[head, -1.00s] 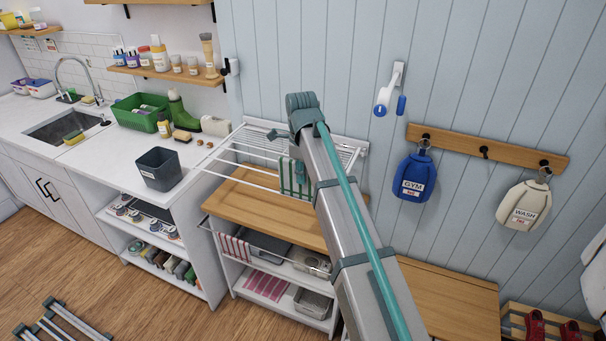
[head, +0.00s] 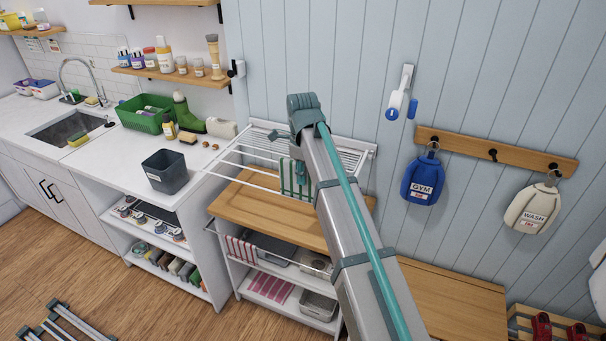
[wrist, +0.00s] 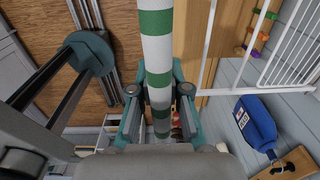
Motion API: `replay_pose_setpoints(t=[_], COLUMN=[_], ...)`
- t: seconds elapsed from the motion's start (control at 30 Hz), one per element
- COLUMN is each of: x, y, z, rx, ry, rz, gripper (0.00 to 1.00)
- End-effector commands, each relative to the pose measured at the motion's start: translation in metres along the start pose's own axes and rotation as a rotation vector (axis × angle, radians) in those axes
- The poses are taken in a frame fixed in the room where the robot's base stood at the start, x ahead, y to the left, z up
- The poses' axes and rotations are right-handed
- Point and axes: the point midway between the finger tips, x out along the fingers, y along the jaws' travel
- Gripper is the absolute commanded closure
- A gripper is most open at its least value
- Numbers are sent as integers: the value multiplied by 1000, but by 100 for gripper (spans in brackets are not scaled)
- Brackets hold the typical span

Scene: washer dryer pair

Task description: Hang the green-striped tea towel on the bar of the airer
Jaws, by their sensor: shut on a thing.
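The green-and-white striped tea towel (wrist: 157,50) runs as a narrow strip between my gripper's fingers in the wrist view. My gripper (wrist: 160,100) is shut on it. In the head view the towel (head: 297,178) shows just left of my arm, in front of the airer's bars; my arm hides part of it, and my gripper is not visible there. The white airer (head: 342,153) is fixed to the wall above a wooden top. Its bars (wrist: 291,45) show at the upper right of the wrist view, apart from the towel there.
A wooden top (head: 255,207) lies below the airer, with a red-striped cloth (head: 240,248) hanging beneath it. A grey bin (head: 165,172) stands on the counter to the left. Blue (head: 422,180) and cream (head: 531,209) bags hang on wall hooks to the right.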

Motion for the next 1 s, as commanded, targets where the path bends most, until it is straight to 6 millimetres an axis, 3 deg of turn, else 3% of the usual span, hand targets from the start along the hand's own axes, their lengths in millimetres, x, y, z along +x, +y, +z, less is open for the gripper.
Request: replay_pose_setpoints(t=[0.7,1.0], x=[44,50], y=[1,1], z=[0,0], rx=[0,0], ry=[0,0], rz=[3,3], gripper=[100,100])
